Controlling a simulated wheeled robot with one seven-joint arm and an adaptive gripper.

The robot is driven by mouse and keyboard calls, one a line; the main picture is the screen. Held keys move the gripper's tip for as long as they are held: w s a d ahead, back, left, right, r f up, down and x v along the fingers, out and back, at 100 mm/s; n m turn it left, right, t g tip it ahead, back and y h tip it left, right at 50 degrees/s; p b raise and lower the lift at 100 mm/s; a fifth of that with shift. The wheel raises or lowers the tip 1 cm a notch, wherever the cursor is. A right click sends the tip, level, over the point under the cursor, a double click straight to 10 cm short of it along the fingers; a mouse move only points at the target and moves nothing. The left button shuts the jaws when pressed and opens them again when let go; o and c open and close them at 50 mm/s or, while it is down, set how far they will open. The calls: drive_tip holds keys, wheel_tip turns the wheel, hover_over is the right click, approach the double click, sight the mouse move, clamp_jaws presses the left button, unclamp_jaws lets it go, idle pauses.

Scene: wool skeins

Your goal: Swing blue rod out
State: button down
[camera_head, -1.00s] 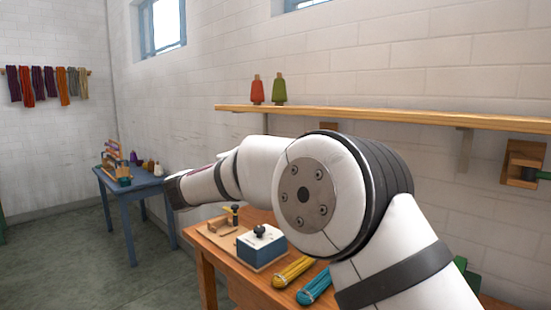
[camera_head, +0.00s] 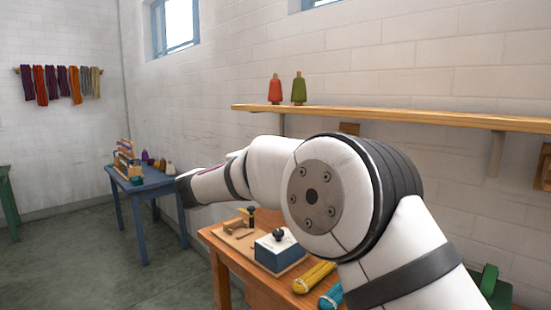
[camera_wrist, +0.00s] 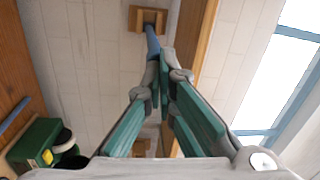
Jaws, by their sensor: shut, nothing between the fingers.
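The blue rod (camera_wrist: 153,42) juts from a wooden wall block (camera_wrist: 136,19) in the wrist view. Its near end lies at the tips of my gripper (camera_wrist: 161,68), partly hidden by them. I cannot tell whether they touch. My gripper's teal-padded fingers are closed together at the tips with nothing between them. In the head view my arm reaches away to the left, and neither the gripper nor the blue rod can be made out there.
Below is a wooden table (camera_head: 225,246) with a blue-and-white box (camera_head: 280,250) and yellow skein (camera_head: 314,278). A blue table (camera_head: 150,187) stands left. A green box (camera_wrist: 38,140) shows in the wrist view.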

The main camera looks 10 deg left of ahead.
drive_tip(key=v, duration=1.2)
drive_tip(key=w+d+r+n+t+y+p, duration=0.1)
drive_tip(key=w+d+r+n+t+y, duration=0.1)
drive_tip(key=r+n+y, duration=0.35)
drive_tip(key=w+d+r+n+t+y+p, duration=0.1)
drive_tip(key=w+r+n+t+y, duration=0.1)
drive_tip(key=r, duration=0.6)
drive_tip(key=s+d+r+n+g+y+p, duration=0.2)
drive_tip(key=s+d+r+n+y, duration=0.25)
drive_tip(key=n+y, duration=0.3)
drive_tip(key=s+d+f+n+g+h+p, duration=0.1)
drive_tip(key=s+d+f+n+g, duration=0.1)
drive_tip(key=s+d+f+g, duration=0.2)
drive_tip(key=s+d+f+n+g+h+p, duration=0.2)
drive_tip(key=s+d+f+g, duration=0.3)
drive_tip(key=s+d+f, duration=0.5)
drive_tip(key=s+d+f+n+g+h+p, duration=0.1)
drive_tip(key=s+d+f+n+g, duration=0.3)
drive_tip(key=s+d, duration=1.2)
drive_tip(key=s+f+g+p, duration=0.1)
drive_tip(key=s+f, duration=0.2)
drive_tip(key=s, duration=0.6)
drive_tip(key=shift+s+d+f+h, duration=0.25)
drive_tip(key=shift+s+f+h, duration=0.1)
drive_tip(key=shift+h, duration=0.05)
